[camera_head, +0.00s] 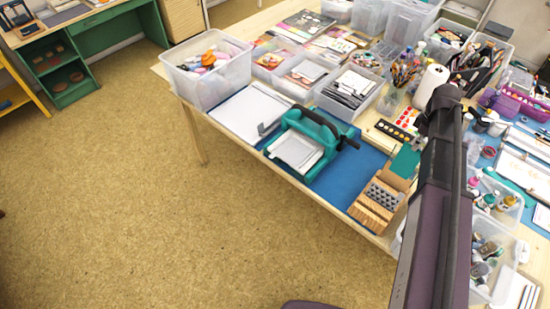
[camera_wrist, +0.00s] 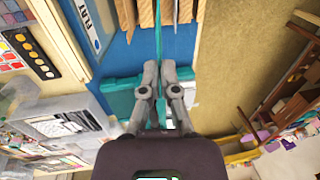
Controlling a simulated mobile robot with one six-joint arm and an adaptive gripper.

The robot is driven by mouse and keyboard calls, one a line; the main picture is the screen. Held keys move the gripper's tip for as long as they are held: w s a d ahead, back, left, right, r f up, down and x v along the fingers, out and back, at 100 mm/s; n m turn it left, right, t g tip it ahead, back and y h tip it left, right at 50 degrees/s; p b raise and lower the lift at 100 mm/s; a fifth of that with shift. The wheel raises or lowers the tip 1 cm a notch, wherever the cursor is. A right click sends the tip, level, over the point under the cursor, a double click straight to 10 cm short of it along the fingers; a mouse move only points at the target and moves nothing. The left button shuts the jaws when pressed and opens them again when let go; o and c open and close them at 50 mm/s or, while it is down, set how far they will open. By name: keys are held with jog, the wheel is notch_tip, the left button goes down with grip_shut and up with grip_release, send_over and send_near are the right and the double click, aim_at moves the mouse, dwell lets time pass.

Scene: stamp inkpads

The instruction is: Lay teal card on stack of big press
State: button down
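The teal card (camera_head: 405,161) stands upright at the back of the wooden rack in the head view. In the wrist view the teal card (camera_wrist: 159,30) shows edge-on as a thin line between the fingers. My gripper (camera_wrist: 159,68) is closed to a narrow gap with the card in it. In the head view my dark arm hides the fingers. The big teal press (camera_head: 318,122) stands on the blue mat left of the rack, with a pale flat stack (camera_head: 296,151) on its front bed. Part of the press (camera_wrist: 120,100) also shows in the wrist view.
The wooden rack (camera_head: 378,203) with grey patterned pieces stands at the table's front edge. Blue mat (camera_head: 345,180) is bare between rack and press. A white board (camera_head: 249,112) lies left of the press. Clear bins (camera_head: 350,92) and a paint palette (camera_head: 395,132) lie behind.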

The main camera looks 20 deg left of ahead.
aim_at(406, 162)
notch_tip(406, 162, down, 11)
jog(key=b, duration=1)
jog(key=shift+b, duration=0.3)
jog(key=shift+a, duration=0.15)
